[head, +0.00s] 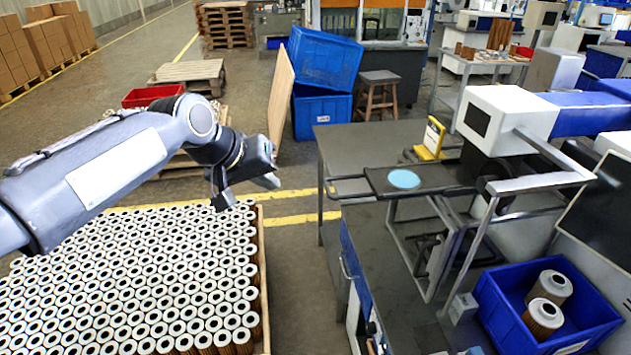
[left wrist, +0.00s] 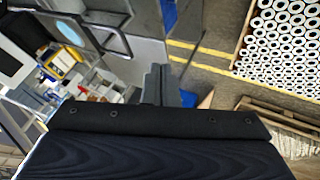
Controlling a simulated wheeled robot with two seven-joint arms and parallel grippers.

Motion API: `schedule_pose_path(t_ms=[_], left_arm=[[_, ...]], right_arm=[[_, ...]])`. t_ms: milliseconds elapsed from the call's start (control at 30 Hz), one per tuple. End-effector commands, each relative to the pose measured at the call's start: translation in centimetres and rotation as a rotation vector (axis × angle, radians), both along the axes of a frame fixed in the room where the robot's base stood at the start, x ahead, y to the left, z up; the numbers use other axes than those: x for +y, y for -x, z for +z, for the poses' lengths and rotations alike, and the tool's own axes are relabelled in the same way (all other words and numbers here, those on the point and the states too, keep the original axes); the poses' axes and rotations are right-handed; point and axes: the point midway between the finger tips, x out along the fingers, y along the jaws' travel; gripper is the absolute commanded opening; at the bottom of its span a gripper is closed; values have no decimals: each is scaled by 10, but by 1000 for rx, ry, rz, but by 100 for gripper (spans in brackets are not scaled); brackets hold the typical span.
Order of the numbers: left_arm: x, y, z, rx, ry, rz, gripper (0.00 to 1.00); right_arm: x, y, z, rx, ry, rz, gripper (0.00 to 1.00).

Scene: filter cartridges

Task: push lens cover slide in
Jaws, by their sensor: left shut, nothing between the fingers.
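The lens cover slide (head: 440,178) is a flat dark plate with a pale blue disc (head: 403,179) on it. It sticks out to the left from beneath the white machine head (head: 507,118), with a black loop handle (head: 347,188) at its left end. In the left wrist view the disc (left wrist: 70,32) and the handle (left wrist: 108,40) show at the upper left. My left gripper (head: 270,182) is shut and empty, left of the handle and apart from it. Its closed fingers (left wrist: 156,84) show in the left wrist view. My right gripper is not in view.
A crate of filter cartridges (head: 130,285) lies below my left arm. A yellow item (head: 431,140) stands behind the slide. Floor shows between crate and bench.

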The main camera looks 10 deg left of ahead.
Motion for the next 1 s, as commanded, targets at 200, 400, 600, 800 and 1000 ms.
schedule_pose_path(t_ms=[200,400,600,800,1000], left_arm=[[-4,-18,-3,-5,24,4,0],[-16,-38,-32,-2,25,0,0],[-31,-62,-65,-2,24,-1,0],[-55,-75,-65,-9,23,-1,0],[-67,-80,-64,-8,22,3,0]], right_arm=[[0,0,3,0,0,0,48],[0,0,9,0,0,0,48],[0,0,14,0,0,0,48],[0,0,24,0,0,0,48],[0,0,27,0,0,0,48]])
